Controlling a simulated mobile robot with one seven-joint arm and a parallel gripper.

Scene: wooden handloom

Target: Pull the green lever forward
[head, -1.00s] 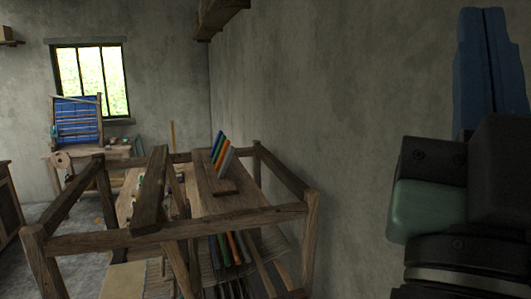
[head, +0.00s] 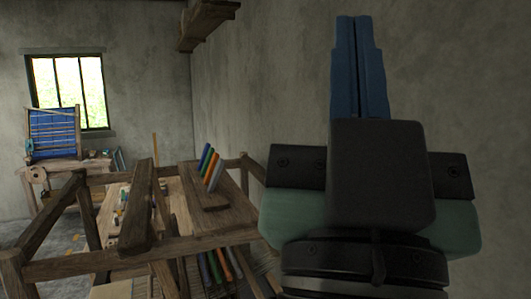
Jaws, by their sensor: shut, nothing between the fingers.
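The green lever (head: 207,161) stands in a short row of coloured levers on a wooden block on top of the handloom (head: 180,245). It is between a blue lever (head: 203,153) and an orange lever (head: 211,166), with a pale grey lever (head: 216,176) at the near end. My gripper (head: 359,65) is large at the right of the head view, its blue fingers pointing up and closed together with nothing between them. It is apart from the levers, to their right in the picture. The levers' lower ends are partly hidden.
The loom's wooden frame has a thick slanting beam (head: 137,207) left of the levers. Coloured rods (head: 218,266) hang below. A bare wall (head: 270,90) is behind my gripper. A table (head: 60,168) with a small blue loom (head: 54,133) stands under the window.

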